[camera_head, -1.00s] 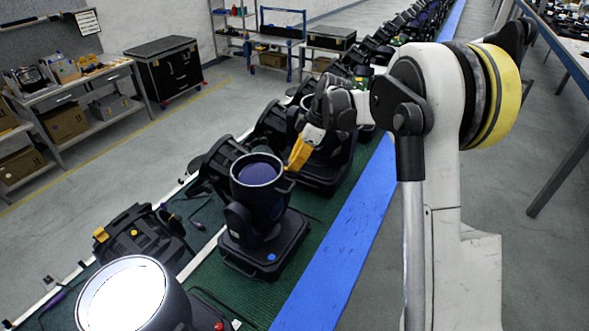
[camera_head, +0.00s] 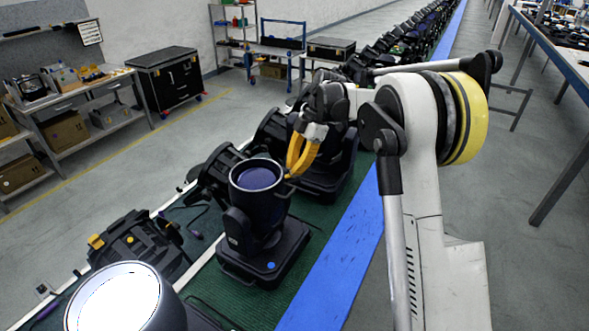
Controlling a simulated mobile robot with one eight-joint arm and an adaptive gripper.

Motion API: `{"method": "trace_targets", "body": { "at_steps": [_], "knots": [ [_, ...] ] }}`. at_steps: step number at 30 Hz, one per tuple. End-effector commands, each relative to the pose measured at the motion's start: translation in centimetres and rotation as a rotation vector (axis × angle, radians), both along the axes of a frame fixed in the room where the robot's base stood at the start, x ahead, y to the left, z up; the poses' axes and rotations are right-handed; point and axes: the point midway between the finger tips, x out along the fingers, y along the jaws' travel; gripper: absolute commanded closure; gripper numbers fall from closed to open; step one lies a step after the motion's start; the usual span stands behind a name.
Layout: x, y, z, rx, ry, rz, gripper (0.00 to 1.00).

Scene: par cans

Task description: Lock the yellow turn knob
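My gripper (camera_head: 290,176) has two yellow-orange fingers. It points down beside the right side of the upright par can (camera_head: 257,201), near its rim. The fingers bow apart in the middle and draw together toward the tips. Whether the tips touch or hold anything is too small to tell. No yellow turn knob shows clearly on this can; its side near the fingertips is partly hidden. A yellow knob-like part (camera_head: 97,241) sits on the black fixture (camera_head: 135,246) at lower left, well away from my gripper.
A lit par can (camera_head: 122,300) is at the bottom left. More dark cans stand in a row behind my gripper. A blue strip (camera_head: 335,275) runs along the right of the row. Benches and a black case (camera_head: 172,85) stand at the left, with open floor between.

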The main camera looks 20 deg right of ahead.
Motion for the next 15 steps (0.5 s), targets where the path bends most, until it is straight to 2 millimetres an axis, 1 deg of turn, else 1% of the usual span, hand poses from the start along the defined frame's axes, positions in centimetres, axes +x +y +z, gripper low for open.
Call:
{"method": "trace_targets", "body": {
  "at_steps": [9, 11, 15],
  "knots": [
    [-0.03, 0.04, -0.05, 0.0, 0.0, 0.002, 1.0],
    [-0.03, 0.04, -0.05, 0.0, 0.0, 0.002, 0.83],
    [-0.02, 0.03, -0.03, 0.0, 0.001, 0.001, 0.83]
  ]
}}
